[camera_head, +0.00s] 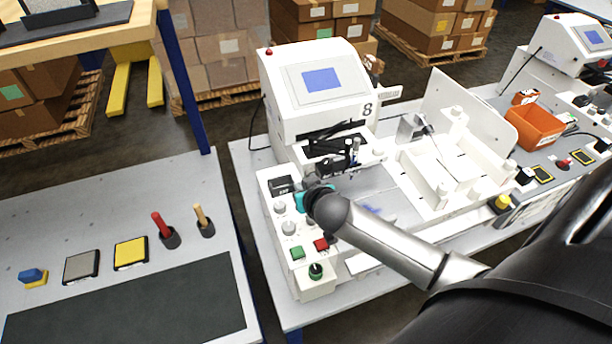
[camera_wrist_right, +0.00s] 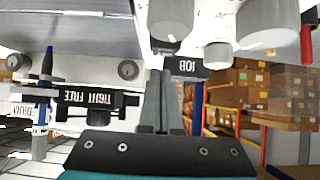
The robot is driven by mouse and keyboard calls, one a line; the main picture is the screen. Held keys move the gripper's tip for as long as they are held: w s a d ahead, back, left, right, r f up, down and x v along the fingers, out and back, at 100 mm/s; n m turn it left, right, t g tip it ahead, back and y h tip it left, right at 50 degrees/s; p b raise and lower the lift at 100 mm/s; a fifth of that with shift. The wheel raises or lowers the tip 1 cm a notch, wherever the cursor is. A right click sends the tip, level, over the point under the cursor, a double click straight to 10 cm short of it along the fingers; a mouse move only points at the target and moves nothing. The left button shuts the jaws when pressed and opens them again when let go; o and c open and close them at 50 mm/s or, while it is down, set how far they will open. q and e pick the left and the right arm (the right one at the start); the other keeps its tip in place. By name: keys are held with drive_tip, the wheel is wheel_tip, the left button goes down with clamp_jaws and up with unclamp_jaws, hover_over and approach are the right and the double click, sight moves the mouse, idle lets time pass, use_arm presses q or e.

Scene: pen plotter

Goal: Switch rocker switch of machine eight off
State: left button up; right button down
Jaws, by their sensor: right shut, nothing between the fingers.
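Machine eight (camera_head: 318,88) is a white pen plotter marked with an 8, with a lit blue screen. A black block with pale markings (camera_head: 281,184), which looks like its rocker switch, sits at the upper left of the control panel. Its on or off position is too small to tell. My right gripper (camera_head: 303,200) is over the panel just below and right of that block, partly hidden by my own wrist. In the right wrist view its fingers (camera_wrist_right: 166,78) are together and empty, pointing at the panel near a small black label (camera_wrist_right: 187,66). I cannot tell whether they touch anything.
Grey knobs (camera_head: 288,227), a green button (camera_head: 297,253), a red button (camera_head: 321,244) and a dark green knob (camera_head: 316,271) crowd the panel. The pen carriage (camera_head: 345,165) is close on the right. A side table (camera_head: 105,205) with other controls stands left across a gap.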

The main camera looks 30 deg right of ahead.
drive_tip(key=r+p, duration=0.3)
drive_tip(key=r, duration=0.1)
drive_tip(key=shift+w+p, duration=0.25)
drive_tip(key=shift+p, duration=0.05)
drive_tip(key=s+a+r, duration=0.1)
drive_tip(key=s+r, duration=0.4)
drive_tip(key=r, duration=0.2)
drive_tip(key=shift+s+a+r, duration=0.2)
drive_tip(key=shift+s+r, duration=0.05)
drive_tip(key=shift+s, duration=0.15)
